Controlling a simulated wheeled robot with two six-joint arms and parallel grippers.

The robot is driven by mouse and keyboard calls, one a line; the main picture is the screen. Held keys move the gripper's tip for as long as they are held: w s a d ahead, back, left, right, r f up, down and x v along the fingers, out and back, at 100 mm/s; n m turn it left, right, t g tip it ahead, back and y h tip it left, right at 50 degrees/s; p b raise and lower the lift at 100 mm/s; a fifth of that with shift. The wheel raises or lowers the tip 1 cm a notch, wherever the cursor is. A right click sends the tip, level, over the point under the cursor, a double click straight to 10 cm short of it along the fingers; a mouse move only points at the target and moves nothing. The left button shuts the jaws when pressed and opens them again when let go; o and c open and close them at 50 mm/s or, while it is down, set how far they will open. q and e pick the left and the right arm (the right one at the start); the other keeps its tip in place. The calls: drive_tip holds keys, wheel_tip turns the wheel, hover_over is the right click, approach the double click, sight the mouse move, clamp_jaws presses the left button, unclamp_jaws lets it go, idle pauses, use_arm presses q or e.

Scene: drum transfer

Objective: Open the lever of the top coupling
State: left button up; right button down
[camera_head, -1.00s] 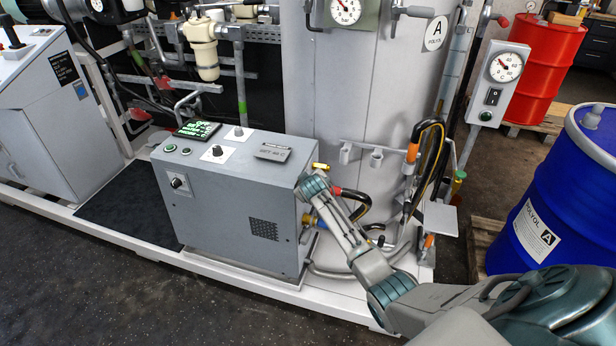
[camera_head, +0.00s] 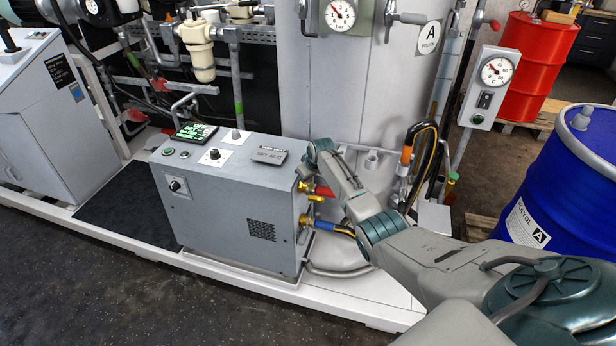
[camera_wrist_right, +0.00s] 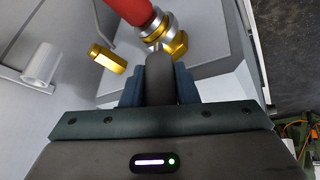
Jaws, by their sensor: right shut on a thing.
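The grey machine box (camera_head: 235,215) carries brass couplings on its right side, with the top coupling (camera_head: 304,187) ending in a red sleeve (camera_head: 325,191). A lower coupling (camera_head: 306,219) has a blue sleeve (camera_head: 330,226). My right gripper (camera_head: 308,172) is just above the top coupling, at the box's upper right edge. In the right wrist view the gripper (camera_wrist_right: 160,85) is shut on a dark lever grip (camera_wrist_right: 160,72), whose metal end meets the coupling's silver and brass rings (camera_wrist_right: 157,27) beside the red sleeve (camera_wrist_right: 136,8). My left gripper is out of view.
A blue drum (camera_head: 570,185) stands at the right and a red drum (camera_head: 538,65) behind it. A hose with an orange end (camera_head: 407,155) hangs beside the column. My right forearm covers part of the frame near the box. The dark floor in front is clear.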

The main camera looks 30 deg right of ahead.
drive_tip(key=shift+f, duration=0.1)
drive_tip(key=c, duration=1.1)
unclamp_jaws()
drive_tip(key=b+v, duration=0.1)
drive_tip(key=v, duration=1)
